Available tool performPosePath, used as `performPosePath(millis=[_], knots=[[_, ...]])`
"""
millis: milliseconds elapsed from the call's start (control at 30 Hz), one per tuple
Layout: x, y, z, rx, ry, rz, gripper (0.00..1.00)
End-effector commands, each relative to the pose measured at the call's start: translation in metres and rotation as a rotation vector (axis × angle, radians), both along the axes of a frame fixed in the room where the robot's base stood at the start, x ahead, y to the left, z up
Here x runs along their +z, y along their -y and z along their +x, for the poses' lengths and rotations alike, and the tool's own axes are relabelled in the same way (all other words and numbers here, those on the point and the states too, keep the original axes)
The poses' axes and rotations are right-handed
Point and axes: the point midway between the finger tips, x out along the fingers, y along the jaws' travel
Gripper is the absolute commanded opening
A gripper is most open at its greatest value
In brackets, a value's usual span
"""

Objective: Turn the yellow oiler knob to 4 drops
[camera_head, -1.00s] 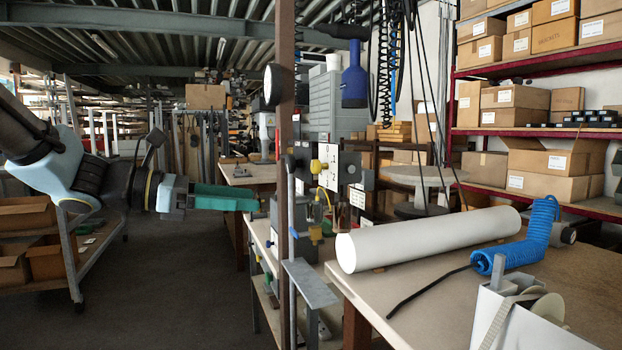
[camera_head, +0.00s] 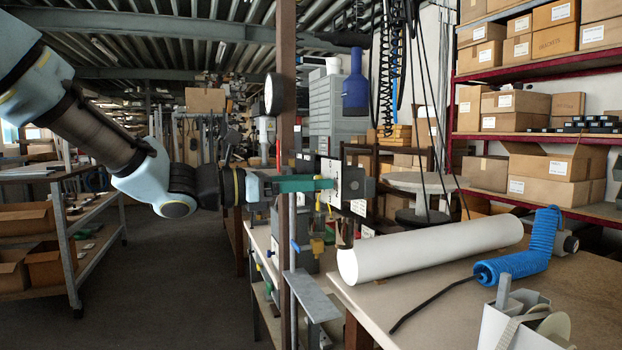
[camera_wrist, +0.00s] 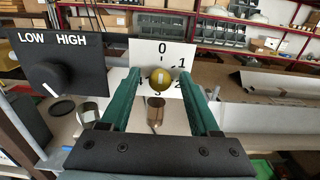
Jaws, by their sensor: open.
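The round yellow oiler knob (camera_wrist: 161,80) sits on a white dial plate (camera_wrist: 149,50) in the wrist view. In the head view my gripper (camera_head: 326,184) is in front of the plate (camera_head: 331,169) and hides the knob.
A black LOW/HIGH panel with a black knob (camera_wrist: 57,88) is close at left in the wrist view. A brown post (camera_head: 285,230) stands beside the gripper. A white tube (camera_head: 430,250) and blue coil (camera_head: 525,255) lie on the bench at right.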

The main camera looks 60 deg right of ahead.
Motion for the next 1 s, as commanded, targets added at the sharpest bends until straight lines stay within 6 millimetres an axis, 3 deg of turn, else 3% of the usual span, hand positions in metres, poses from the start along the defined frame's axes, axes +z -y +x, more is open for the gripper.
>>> performPosePath(millis=[267, 800, 1000], knots=[[-0.0001, 0.0013, -0.0009, 0.000, 0.000, 0.000, 0.62], [-0.0002, 0.0011, -0.0008, 0.000, 0.000, 0.000, 0.03], [-0.0002, 0.0010, -0.0007, 0.000, 0.000, 0.000, 0.00]])
